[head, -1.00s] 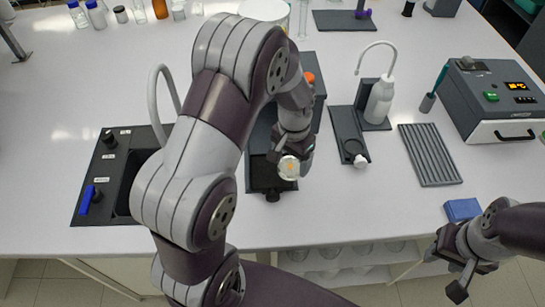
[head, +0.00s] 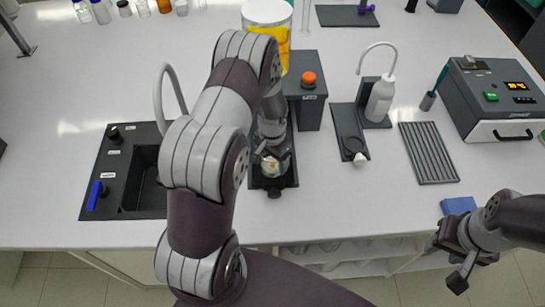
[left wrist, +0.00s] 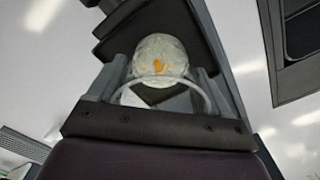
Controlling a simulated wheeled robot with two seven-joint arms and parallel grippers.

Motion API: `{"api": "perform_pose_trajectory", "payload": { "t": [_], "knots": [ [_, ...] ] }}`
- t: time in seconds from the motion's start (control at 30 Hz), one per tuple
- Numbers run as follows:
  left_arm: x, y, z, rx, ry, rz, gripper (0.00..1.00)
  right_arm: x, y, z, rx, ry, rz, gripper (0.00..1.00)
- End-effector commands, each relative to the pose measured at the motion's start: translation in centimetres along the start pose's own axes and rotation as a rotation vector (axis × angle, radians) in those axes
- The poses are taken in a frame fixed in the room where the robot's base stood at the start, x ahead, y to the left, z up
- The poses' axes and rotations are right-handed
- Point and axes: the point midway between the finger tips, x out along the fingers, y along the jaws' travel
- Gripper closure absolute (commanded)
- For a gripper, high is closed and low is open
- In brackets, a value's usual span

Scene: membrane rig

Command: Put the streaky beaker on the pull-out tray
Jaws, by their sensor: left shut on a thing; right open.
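My left gripper (head: 270,158) is shut on a small whitish beaker with orange marks, the streaky beaker (head: 270,169). In the left wrist view the beaker (left wrist: 160,58) sits between the two fingers, its round rim toward the camera. The black pull-out tray (head: 281,183) extends from the front of the grey device with the orange knob. The beaker is over this tray in the head view; I cannot tell whether it touches it. The tray also shows in the left wrist view (left wrist: 120,30). My right gripper (head: 449,262) is open and empty, beyond the bench's front edge.
The device with the orange knob (head: 307,88) stands behind the tray. A sink (head: 142,180) is on the left. A wash bottle (head: 380,99), a ridged grey rack (head: 428,152), a blue block (head: 459,206) and a heater box (head: 497,97) are to the right. Bench front is clear.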

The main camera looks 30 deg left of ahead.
Motion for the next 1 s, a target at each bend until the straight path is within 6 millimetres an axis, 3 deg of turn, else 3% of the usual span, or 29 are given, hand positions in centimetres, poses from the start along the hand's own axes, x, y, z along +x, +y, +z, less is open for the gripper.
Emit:
{"api": "perform_pose_trajectory", "payload": {
  "t": [0.03, 0.07, 0.1, 0.43, 0.8, 1.0],
  "knots": [
    [0.1, 0.0, 0.0, 0.0, 0.0, 0.0, 0.11, 0.1, 0.0, 0.0, 0.0, 0.0, 0.0, 0.57],
    [0.0, 0.0, 0.0, 0.0, 0.0, 0.0, 0.01, 0.0, 0.0, 0.0, 0.0, 0.0, 0.0, 0.57],
    [0.0, 0.0, 0.0, 0.0, 0.0, 0.0, 0.0, 0.0, 0.0, 0.0, 0.0, 0.0, 0.0, 0.57],
    [-1.0, 0.0, -0.1, 0.0, 0.002, -0.001, 0.0, 0.3, 0.0, 0.0, 0.0, 0.0, 0.0, 0.57],
    [-9.0, 0.0, -0.1, 0.0, 0.004, -0.002, 0.0, 2.5, 0.0, 0.3, 0.0, 0.0, 0.0, 0.57],
    [-11.8, 0.1, 0.0, -0.001, 0.001, -0.001, 0.0, 3.0, 0.0, 0.3, 0.0, 0.0, 0.0, 0.57]
  ]
}}
